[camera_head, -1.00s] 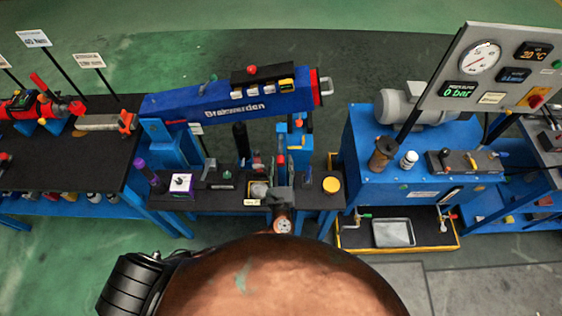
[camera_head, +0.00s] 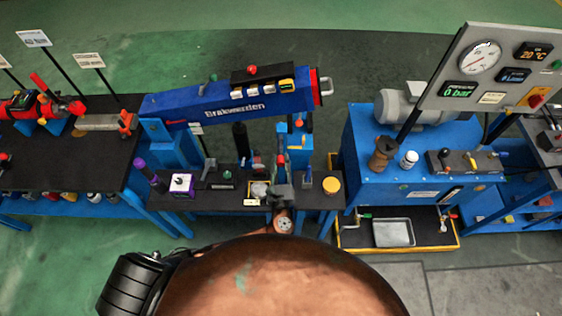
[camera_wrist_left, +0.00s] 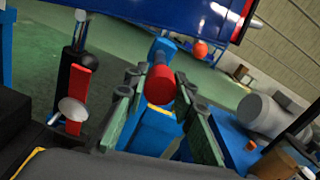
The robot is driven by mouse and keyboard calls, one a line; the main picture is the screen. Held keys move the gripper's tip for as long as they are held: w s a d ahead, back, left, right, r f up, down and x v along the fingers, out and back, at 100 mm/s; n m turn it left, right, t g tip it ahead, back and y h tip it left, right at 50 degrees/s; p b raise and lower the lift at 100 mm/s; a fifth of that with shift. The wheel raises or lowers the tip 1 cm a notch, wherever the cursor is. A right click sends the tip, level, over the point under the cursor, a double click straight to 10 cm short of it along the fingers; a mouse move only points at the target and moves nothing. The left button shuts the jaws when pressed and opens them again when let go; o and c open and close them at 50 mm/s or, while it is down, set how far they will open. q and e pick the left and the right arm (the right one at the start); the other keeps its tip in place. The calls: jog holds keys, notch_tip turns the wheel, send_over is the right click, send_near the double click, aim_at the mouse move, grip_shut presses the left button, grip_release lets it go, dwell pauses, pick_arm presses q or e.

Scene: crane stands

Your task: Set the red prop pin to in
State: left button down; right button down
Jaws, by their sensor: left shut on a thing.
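The red prop pin (camera_wrist_left: 161,86) shows in the left wrist view as a red round knob at the blue post (camera_wrist_left: 156,130) of the stand. My left gripper (camera_wrist_left: 163,92) has its green-padded fingers on both sides of the knob and is shut on it. In the head view my left gripper (camera_head: 270,168) is small, over the black bench by the blue uprights (camera_head: 301,140). The knob is hard to make out there, and the pin's shaft is hidden. My right gripper is not in view.
A blue crane beam (camera_head: 215,104) stretches above the bench. A blue pump unit (camera_head: 365,160) with a gauge panel (camera_head: 505,75) stands to the right.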

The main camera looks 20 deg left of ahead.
aim_at(281, 136)
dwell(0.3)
pick_arm(q)
jog(key=b+x, duration=0.2)
jog(key=x, duration=0.6)
jog(key=shift+f, duration=0.2)
jog(key=shift+w+a+r, duration=0.1)
jog(key=shift+w, duration=0.3)
jog(key=c, duration=1.6)
grip_release()
jog(key=shift+s, duration=0.2)
jog(key=v, duration=1.1)
jog(key=shift+s+r, duration=0.1)
jog(key=shift+s, duration=0.2)
